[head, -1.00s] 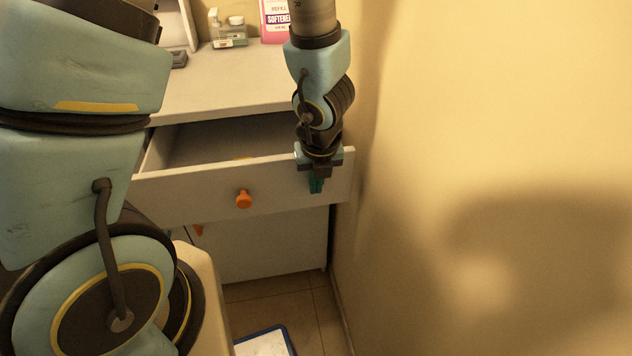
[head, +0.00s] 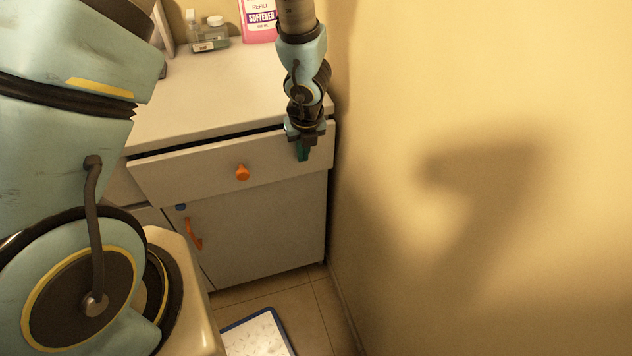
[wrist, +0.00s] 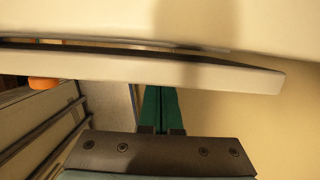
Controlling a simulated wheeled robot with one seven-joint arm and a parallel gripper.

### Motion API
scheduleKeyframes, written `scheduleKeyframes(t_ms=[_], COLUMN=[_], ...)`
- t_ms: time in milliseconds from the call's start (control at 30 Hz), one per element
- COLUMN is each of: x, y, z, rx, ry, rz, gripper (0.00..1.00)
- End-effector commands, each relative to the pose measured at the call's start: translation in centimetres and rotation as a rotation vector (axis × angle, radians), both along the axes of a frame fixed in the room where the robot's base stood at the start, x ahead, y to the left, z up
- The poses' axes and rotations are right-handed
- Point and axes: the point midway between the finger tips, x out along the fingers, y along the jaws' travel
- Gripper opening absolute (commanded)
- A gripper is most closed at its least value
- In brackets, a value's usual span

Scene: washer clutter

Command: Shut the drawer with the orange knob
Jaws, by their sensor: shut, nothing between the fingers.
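The drawer (head: 205,172) with the orange knob (head: 242,173) is at the top of a white cabinet. Its front stands slightly out from the cabinet, with a thin dark gap under the countertop. My gripper (head: 303,153) is shut and empty, at the right end of the drawer front, right of the knob. In the wrist view the green fingertips (wrist: 160,108) point at the drawer front (wrist: 150,70), and the orange knob (wrist: 44,83) shows at the left. Whether the fingertips touch the front is hard to tell. The drawer's inside is hidden.
A yellow wall (head: 480,80) stands close to the right of the cabinet. Below the drawer is a cabinet door with an orange handle (head: 193,234). A pink softener pack (head: 259,22) and small bottles stand on the countertop (head: 230,85). A blue-edged tray (head: 256,338) lies on the floor.

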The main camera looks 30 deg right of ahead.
Motion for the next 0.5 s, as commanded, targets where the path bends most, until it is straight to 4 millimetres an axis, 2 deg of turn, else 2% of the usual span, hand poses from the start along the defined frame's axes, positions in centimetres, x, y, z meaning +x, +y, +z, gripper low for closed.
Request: scheduleKeyframes(t_ms=[200,500], x=[2.2,3.2], y=[-0.4,-0.6], z=[0.3,0.0], rx=[0.001,0.0], ry=[0.001,-0.001], rz=[0.002,0.0], gripper=[0.0,0.0])
